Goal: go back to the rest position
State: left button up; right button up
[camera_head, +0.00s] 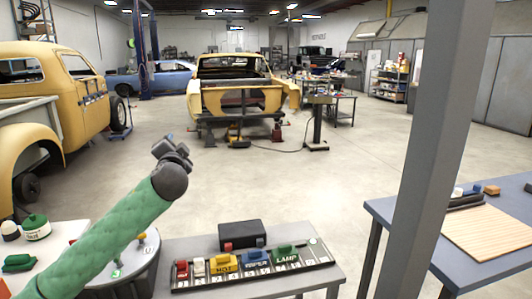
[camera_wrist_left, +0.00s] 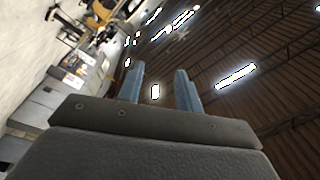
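My left arm, in a green sleeve, comes in from the lower left in the head view. Its gripper (camera_head: 167,146) is raised above the floor and the tables, pointing up and away from me. In the left wrist view the two blue-grey fingers (camera_wrist_left: 159,88) stand apart with nothing between them; the ceiling lights show behind. The left gripper is open, empty and touching nothing. My right gripper is not seen in either view.
A grey table (camera_head: 330,270) at the front holds a rack (camera_head: 255,284) of coloured blocks and a black box (camera_head: 240,234). A round stand (camera_head: 147,268) and a white table are at left. A grey post (camera_head: 430,150) rises before a right table (camera_head: 450,272). Open floor lies beyond.

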pick_arm(q)
jog(key=s+d+f+n+g+h, duration=0.1)
jog(key=s+d+f+g, duration=0.15)
jog(key=s+f, duration=0.7)
jog(key=s+d+f+n+g+h, duration=0.15)
jog(key=s+f+g, duration=0.25)
jog(key=f, duration=1)
jog(key=s+d+f+n+g+h, duration=0.1)
jog(key=s+d+f+g+h, duration=0.2)
jog(key=s+f, duration=0.6)
jog(key=s+d+f+n+g, duration=0.1)
jog(key=s+f+g, duration=0.3)
jog(key=s+f, duration=1)
jog(key=s+d+f+n+g, duration=0.2)
jog(key=s+f+g, duration=0.2)
jog(key=s+f, duration=1)
jog(key=s, duration=0.3)
jog(key=shift+s+d+f, duration=0.2)
jog(key=shift+s+d, duration=0.05)
jog(key=shift+d, duration=0.05)
